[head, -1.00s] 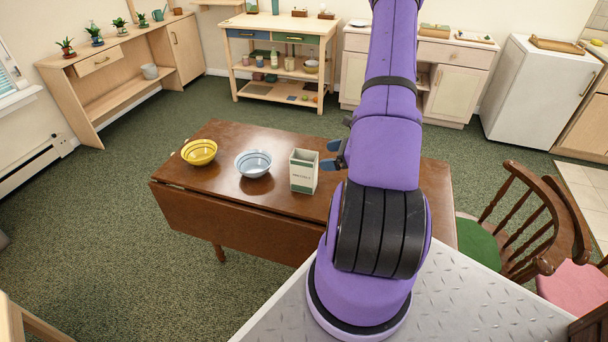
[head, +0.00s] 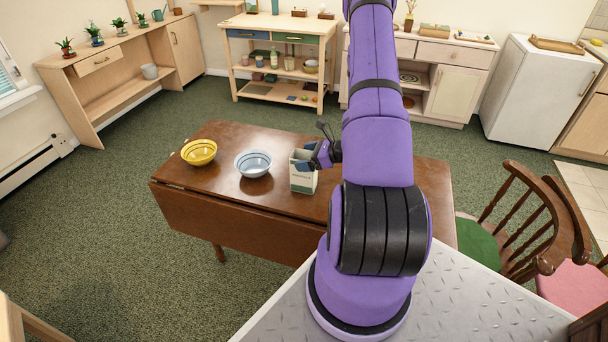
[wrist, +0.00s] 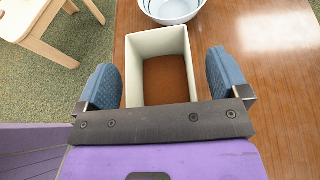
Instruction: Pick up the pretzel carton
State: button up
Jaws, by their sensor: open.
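The pretzel carton (head: 303,181) is an open-topped white and green box standing upright on the brown table. My gripper (head: 305,157) is at the carton's top in the head view, partly covering its rim. In the wrist view the carton (wrist: 186,60) lies between my two blue fingers, and my gripper (wrist: 170,85) is open around it. The inside of the carton looks brown at the bottom. Whether the fingertips reach below the rim is hard to tell.
A blue bowl (head: 253,164) stands just left of the carton, and a yellow bowl (head: 199,152) is farther left on the table (head: 217,186). The blue bowl also shows in the wrist view (wrist: 172,11). Wooden chairs (head: 520,215) stand at the right.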

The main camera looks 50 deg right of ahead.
jog(key=c, duration=1.3)
jog(key=shift+r, duration=0.15)
